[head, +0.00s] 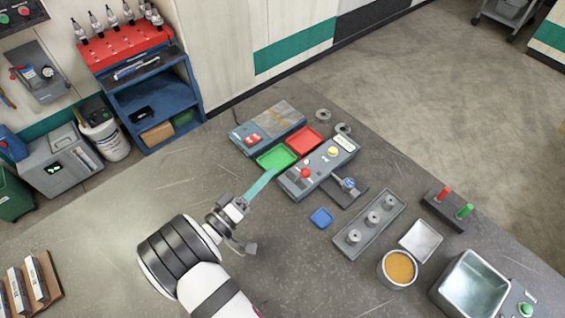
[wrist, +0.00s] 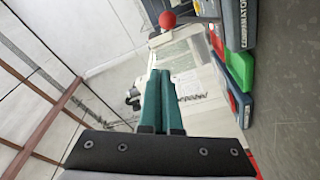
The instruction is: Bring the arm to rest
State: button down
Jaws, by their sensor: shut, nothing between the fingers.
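My gripper (head: 270,176) is in the middle of the head view, raised on my white and black arm, with its teal fingers pointing up and right toward the green tray (head: 277,157). I cannot tell how high its tips are above the tray. In the wrist view my gripper (wrist: 160,76) has both teal fingers pressed together, with nothing between them.
Right of the fingers stand a grey control box (head: 318,168) and a red tray (head: 304,140). The table left of the arm is mostly clear.

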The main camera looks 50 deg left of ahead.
jog(key=shift+s+d+f, duration=0.1)
jog(key=shift+s+d, duration=0.05)
jog(key=shift+s, duration=1)
